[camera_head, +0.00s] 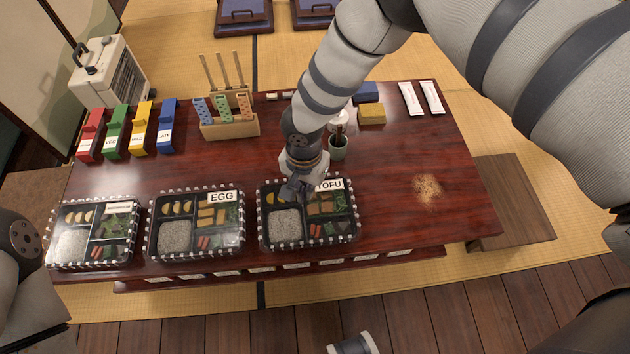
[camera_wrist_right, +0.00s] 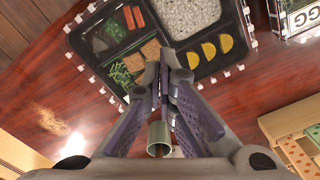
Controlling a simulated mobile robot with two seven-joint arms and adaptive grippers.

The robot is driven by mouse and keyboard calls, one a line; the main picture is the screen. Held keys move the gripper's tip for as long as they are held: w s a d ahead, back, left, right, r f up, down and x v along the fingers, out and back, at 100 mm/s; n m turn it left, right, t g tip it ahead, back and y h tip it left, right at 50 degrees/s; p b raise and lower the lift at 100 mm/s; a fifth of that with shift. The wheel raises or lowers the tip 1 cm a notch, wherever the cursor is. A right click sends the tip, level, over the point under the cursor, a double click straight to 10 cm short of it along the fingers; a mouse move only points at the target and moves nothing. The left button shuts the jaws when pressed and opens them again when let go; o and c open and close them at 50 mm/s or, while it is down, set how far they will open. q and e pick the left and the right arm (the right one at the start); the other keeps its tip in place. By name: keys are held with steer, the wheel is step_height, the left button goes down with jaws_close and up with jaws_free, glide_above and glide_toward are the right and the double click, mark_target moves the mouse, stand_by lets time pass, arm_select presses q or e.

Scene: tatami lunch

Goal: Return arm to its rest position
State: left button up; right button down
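My right gripper (camera_head: 292,189) reaches down from the upper right and hovers over the bento box labelled TOFU (camera_head: 352,239). In the right wrist view its fingertips (camera_wrist_right: 163,75) are close together, with nothing clearly visible between them. Whether they touch the box cannot be told. A green cup (camera_wrist_right: 158,134) shows between the finger linkages, beyond them. In the head view that cup (camera_head: 338,153) stands on the table beside my right wrist. At the left edge, part of my left arm shows; its fingers are not visible.
The red-brown table (camera_head: 400,190) also holds the EGG box (camera_head: 195,251), another bento box (camera_head: 95,260), coloured cartons (camera_head: 141,128), a wooden rack (camera_head: 229,124) and yellow and blue blocks (camera_head: 371,113). A wooden bench (camera_head: 515,205) stands beyond the right edge.

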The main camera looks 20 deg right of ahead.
steer(key=b, duration=0.4)
glide_above(307, 210)
step_height(307, 210, down, 5)
steer(key=shift+s, duration=0.1)
steer(key=shift+f, duration=0.5)
arm_select(q)
steer(key=x, duration=0.3)
steer(key=shift+a+f, duration=0.1)
steer(key=shift+f, duration=0.35)
arm_select(e)
steer(key=shift+r, duration=0.1)
arm_select(q)
steer(key=shift+s+f+g+b, duration=0.2)
steer(key=shift+f+g+b, duration=0.1)
steer(key=shift+f+b, duration=0.15)
arm_select(e)
steer(key=shift+f, duration=0.8)
arm_select(q)
steer(key=shift+r, duration=0.1)
arm_select(e)
step_height(307, 210, up, 7)
steer(key=p, duration=0.5)
steer(key=shift+r+p, duration=0.1)
steer(key=shift+p, duration=0.25)
arm_select(q)
steer(key=shift+t, duration=0.4)
steer(key=v, duration=0.5)
steer(key=shift+s, duration=0.2)
